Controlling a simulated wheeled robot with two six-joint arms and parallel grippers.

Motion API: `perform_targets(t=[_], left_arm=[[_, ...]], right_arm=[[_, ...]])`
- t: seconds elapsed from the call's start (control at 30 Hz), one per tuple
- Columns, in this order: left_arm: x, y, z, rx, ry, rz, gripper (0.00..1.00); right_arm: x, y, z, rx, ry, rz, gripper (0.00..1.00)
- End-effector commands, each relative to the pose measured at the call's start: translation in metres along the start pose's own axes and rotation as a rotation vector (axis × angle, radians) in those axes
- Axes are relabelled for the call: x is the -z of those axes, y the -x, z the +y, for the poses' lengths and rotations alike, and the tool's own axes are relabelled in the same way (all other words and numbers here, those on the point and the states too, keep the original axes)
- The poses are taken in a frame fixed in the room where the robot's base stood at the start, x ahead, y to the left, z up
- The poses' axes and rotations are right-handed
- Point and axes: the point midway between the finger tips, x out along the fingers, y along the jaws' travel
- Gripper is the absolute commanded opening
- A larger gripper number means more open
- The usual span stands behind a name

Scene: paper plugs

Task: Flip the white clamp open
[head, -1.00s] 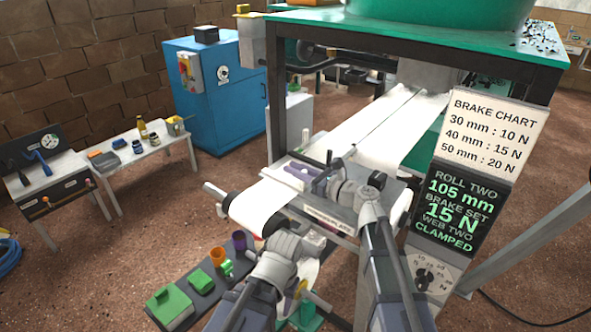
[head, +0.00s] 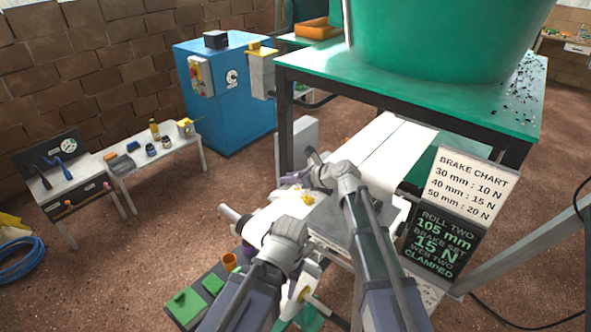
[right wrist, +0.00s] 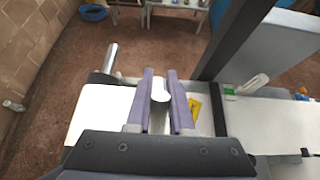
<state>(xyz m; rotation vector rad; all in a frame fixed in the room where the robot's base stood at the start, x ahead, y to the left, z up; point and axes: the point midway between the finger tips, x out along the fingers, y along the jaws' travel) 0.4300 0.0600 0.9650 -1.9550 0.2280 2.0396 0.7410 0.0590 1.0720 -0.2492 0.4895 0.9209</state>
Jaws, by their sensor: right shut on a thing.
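My right gripper (right wrist: 160,76) is shut on a pale, round-ended bar, which I take to be the white clamp (right wrist: 160,92). In the right wrist view its two purple fingers lie on either side of the bar. In the head view my right gripper (head: 292,179) is over the machine's bed, mostly hidden by its own wrist. The rest of the clamp cannot be made out there. My left gripper (head: 292,288) is low beside the machine's front, largely hidden behind its own wrist, so its jaws cannot be read. The sign (head: 441,240) reads "WEB TWO CLAMPED".
White paper web (head: 399,142) runs across the bed. A yellow piece (right wrist: 194,108) lies close beside my right fingers. A dark post (right wrist: 232,40) stands to their right. The green table (head: 430,95) with a big green drum is behind.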

Motion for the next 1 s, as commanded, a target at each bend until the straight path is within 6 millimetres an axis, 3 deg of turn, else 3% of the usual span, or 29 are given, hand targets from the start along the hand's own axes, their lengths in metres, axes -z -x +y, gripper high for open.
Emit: perform_targets(t=[0.03, 0.1, 0.4, 0.7, 1.0], left_arm=[[-0.001, 0.023, -0.002, 0.000, 0.000, 0.000, 0.48], [-0.002, 0.037, -0.004, 0.000, -0.001, 0.000, 0.48], [-0.005, 0.083, -0.008, 0.000, -0.001, 0.000, 0.48], [-0.006, 0.103, -0.010, -0.001, 0.003, 0.000, 0.48], [-0.006, 0.108, -0.010, -0.001, 0.005, 0.000, 0.48]], right_arm=[[-0.018, 0.000, -0.001, -0.005, 0.002, 0.039, 0.00], [-0.025, -0.004, -0.001, -0.004, 0.002, 0.095, 0.00], [-0.048, -0.025, -0.001, -0.003, 0.002, 0.326, 0.00], [-0.057, -0.041, 0.000, -0.003, 0.001, 0.475, 0.00], [-0.059, -0.045, 0.001, -0.001, 0.000, 0.530, 0.00]])
